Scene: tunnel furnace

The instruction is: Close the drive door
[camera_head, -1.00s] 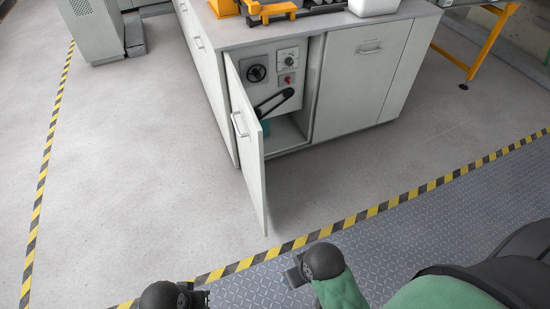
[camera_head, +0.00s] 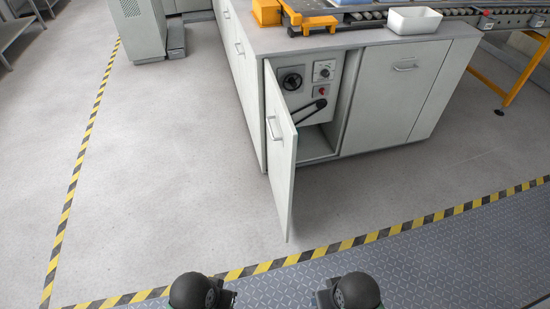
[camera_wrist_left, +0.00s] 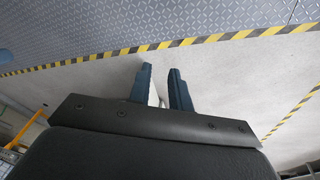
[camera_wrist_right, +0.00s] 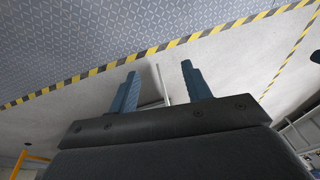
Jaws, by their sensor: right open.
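The drive door (camera_head: 281,165) is a pale grey panel on the cabinet's near corner. It stands wide open, swung out toward me, with a bar handle (camera_head: 272,128) on its outer face. The opened compartment shows a control panel (camera_head: 306,82) and a dark belt-like part. My left gripper (camera_wrist_left: 159,79) has its blue fingers a small gap apart, with nothing gripped. My right gripper (camera_wrist_right: 158,70) has its fingers wider apart and is empty. A thin pale strip, likely the door, shows beyond its fingers in the right wrist view (camera_wrist_right: 161,86). Neither gripper touches the door.
The cabinet (camera_head: 385,100) carries a white bin (camera_head: 414,20), yellow parts and a roller conveyor. A yellow-black floor stripe (camera_head: 345,244) runs between me and the cabinet. Bare floor (camera_head: 170,170) lies open left of the door. A grey unit (camera_head: 137,28) stands at the back left.

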